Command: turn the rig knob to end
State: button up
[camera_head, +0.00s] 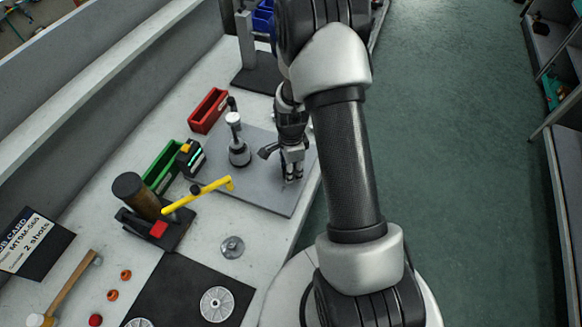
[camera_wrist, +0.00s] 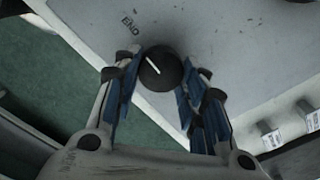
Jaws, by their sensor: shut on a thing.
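The rig knob (camera_wrist: 160,70) is a round black knob with a white pointer line, seen in the wrist view on a grey plate. Its line points up and to the left. The word END (camera_wrist: 130,25) is printed on the plate to the upper left of the knob. My gripper (camera_wrist: 160,82) points down at the plate, with its blue-padded fingers on both sides of the knob, shut on it. In the head view my gripper (camera_head: 292,178) is at the right part of the grey rig plate (camera_head: 265,195), and the knob is hidden there.
A post with a round base (camera_head: 238,152) stands on the plate left of my gripper. A yellow-handled press (camera_head: 205,192), a red bin (camera_head: 208,110) and a green bin (camera_head: 162,165) are further left. A metal disc (camera_head: 232,246) lies in front. The floor is to the right.

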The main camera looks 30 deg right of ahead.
jog(key=o, duration=1.1)
jog(key=shift+c, duration=0.2)
notch_tip(320, 180, up, 12)
dwell(0.3)
